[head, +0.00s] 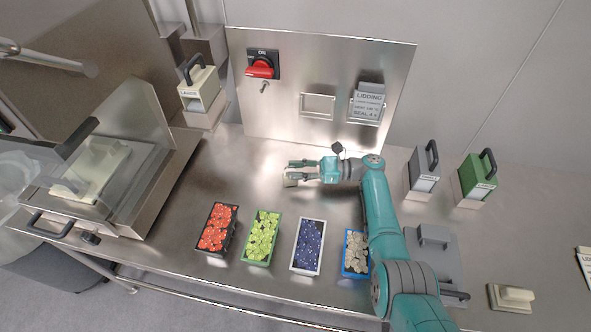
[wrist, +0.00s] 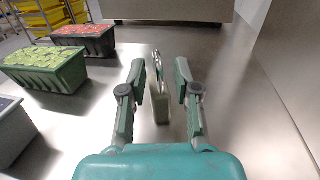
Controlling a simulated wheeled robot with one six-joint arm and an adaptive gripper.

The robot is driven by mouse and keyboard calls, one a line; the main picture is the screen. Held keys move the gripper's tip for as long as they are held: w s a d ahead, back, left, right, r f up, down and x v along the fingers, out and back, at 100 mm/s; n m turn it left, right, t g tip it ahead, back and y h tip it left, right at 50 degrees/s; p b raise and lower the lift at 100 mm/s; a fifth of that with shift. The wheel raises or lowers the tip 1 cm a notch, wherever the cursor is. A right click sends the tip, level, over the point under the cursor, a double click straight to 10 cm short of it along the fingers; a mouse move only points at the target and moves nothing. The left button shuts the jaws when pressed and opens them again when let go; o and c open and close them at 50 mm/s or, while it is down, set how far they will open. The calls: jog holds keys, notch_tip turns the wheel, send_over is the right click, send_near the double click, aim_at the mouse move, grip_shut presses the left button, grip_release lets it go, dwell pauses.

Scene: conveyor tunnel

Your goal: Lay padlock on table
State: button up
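The padlock (wrist: 161,106) has a dull olive-grey body and a shiny shackle. In the wrist view it is between the two fingers of my gripper (wrist: 161,72), shackle toward the top of the picture, with a narrow gap on each side. My gripper is open. In the head view my gripper (head: 300,170) reaches left, low over the bare middle of the steel table (head: 270,190), and the padlock (head: 291,181) shows small at its fingertips. I cannot tell whether the padlock touches the table.
Bins of red (head: 216,230), green (head: 262,238), blue (head: 307,247) and grey (head: 356,254) pieces line the front. A steel panel with a red switch (head: 262,68) stands behind. Handled blocks (head: 424,170) stand right. Table left of my gripper is clear.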

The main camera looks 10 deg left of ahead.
jog(key=d, duration=0.4)
jog(key=w+d, duration=0.1)
jog(key=d, duration=0.1)
jog(key=shift+w+d, duration=0.1)
jog(key=shift+d, duration=0.3)
